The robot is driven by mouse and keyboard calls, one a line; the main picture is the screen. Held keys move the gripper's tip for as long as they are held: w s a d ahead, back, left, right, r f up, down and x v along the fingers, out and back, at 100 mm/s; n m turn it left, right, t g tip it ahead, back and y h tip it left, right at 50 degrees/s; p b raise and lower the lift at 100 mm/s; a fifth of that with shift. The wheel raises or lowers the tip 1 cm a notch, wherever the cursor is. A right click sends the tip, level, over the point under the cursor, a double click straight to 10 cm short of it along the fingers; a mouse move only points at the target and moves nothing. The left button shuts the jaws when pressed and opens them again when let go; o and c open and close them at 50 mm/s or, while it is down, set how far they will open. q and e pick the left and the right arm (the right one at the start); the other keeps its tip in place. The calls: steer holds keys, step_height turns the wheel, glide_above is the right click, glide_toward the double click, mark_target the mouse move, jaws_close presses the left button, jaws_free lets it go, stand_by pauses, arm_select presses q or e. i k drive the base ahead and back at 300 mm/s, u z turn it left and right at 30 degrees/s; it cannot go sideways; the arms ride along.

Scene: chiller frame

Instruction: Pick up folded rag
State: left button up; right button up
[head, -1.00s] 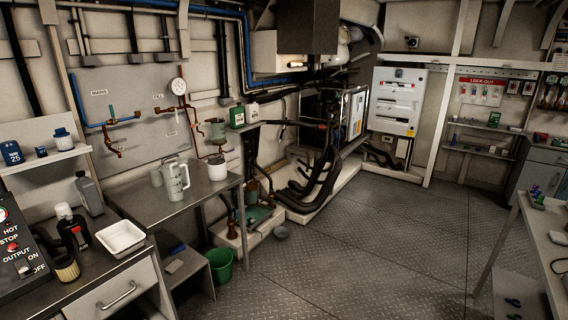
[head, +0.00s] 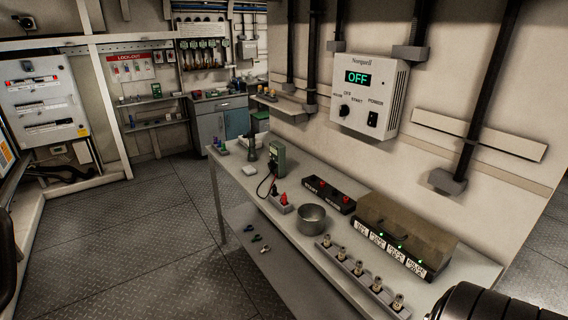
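I cannot make out a thing that is clearly a folded rag in the head view. A small pale flat item (head: 250,169) lies near the far end of the grey workbench (head: 232,180), too small to tell whether it is cloth. Neither of my grippers shows. A dark ribbed rounded part at the bottom right corner may be my own arm.
The bench holds a metal pot (head: 311,219), a green meter (head: 277,160), a box with green lights (head: 405,235) and a row of fittings (head: 358,272). A wall unit reading OFF (head: 370,95) hangs above. The metal floor (head: 150,235) left of the bench is clear.

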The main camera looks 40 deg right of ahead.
mark_target(250, 169)
steer(key=z, duration=0.6)
steer(key=i, duration=1.3)
steer(key=z, duration=0.3)
